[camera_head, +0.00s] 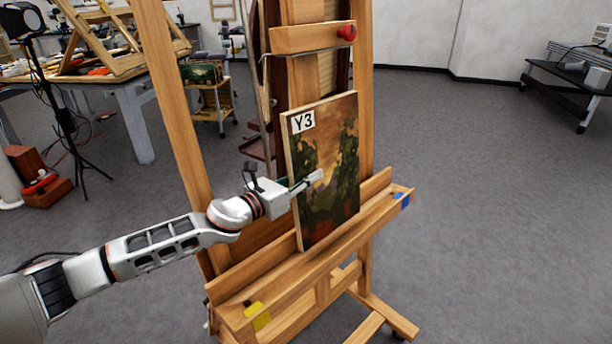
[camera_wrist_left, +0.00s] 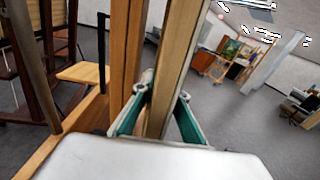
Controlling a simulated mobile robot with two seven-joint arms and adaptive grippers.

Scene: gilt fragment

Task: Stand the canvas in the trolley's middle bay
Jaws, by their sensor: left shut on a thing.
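The canvas (camera_head: 325,175), a painted landscape with a white "Y3" label, stands nearly upright on the wooden easel's ledge (camera_head: 240,285). In the left wrist view the canvas (camera_wrist_left: 182,60) shows edge-on. My left gripper (camera_head: 303,185) comes from the left and is shut on the canvas's left edge, one finger across the painted face. In the left wrist view the fingers of my left gripper (camera_wrist_left: 160,108) lie on both sides of that edge. A small wheeled wooden trolley (camera_head: 212,108) stands behind, at the left; its bays cannot be told apart. My right gripper is not in view.
The easel's left upright (camera_head: 172,120) rises beside my left arm. A clamp bar with a red knob (camera_head: 346,32) is above the canvas. A cluttered workbench (camera_head: 130,95) and a tripod lamp (camera_head: 62,100) are at the left. Open grey floor (camera_head: 490,210) lies at the right.

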